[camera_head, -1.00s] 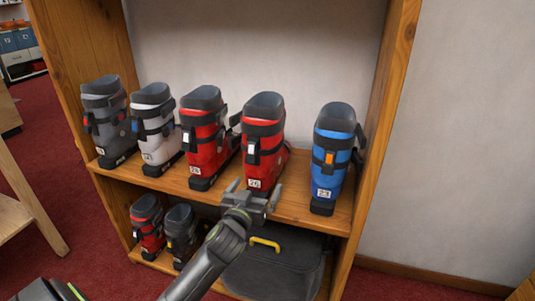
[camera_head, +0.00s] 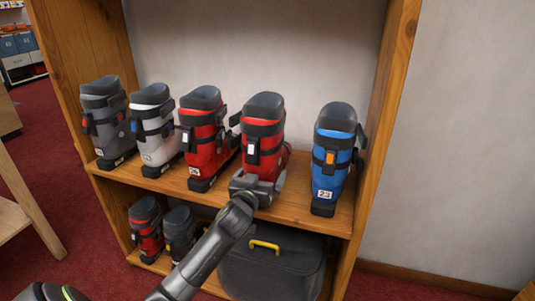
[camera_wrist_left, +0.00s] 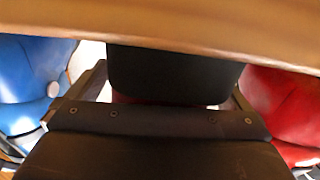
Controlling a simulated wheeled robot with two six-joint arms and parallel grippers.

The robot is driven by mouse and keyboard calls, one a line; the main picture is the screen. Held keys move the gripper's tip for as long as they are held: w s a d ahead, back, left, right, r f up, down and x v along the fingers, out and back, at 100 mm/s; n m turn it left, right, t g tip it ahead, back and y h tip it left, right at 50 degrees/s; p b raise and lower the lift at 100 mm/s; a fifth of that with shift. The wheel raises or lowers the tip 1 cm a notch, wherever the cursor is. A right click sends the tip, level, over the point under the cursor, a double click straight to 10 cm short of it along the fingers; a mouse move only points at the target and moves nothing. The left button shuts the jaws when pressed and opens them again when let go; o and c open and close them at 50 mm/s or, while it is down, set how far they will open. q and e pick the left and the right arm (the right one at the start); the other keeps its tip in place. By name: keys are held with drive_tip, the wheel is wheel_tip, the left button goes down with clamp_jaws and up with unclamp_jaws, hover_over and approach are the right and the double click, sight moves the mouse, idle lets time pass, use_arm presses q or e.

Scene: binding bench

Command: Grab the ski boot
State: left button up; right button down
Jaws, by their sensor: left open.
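Several ski boots stand upright in a row on the upper wooden shelf. A red boot with black cuff and straps (camera_head: 265,140) is second from the right. My left gripper (camera_head: 259,180) is at its lower front and hides its number tag. In the wrist view my left gripper (camera_wrist_left: 165,110) is open, with the dark end of this boot's sole (camera_wrist_left: 175,75) between its two fingers. I cannot tell if either finger touches it. My right gripper is not in view.
A blue boot (camera_head: 329,160) stands to the right across a gap; another red boot (camera_head: 202,140) stands close on the left, then white (camera_head: 152,130) and grey (camera_head: 105,120) boots. Below are a dark case (camera_head: 270,275), a small red boot (camera_head: 147,228) and a dark boot (camera_head: 181,232).

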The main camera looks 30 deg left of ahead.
use_arm(q)
drive_tip(key=c, duration=1.6)
drive_tip(key=shift+r, duration=0.2)
drive_tip(key=shift+c, duration=0.9)
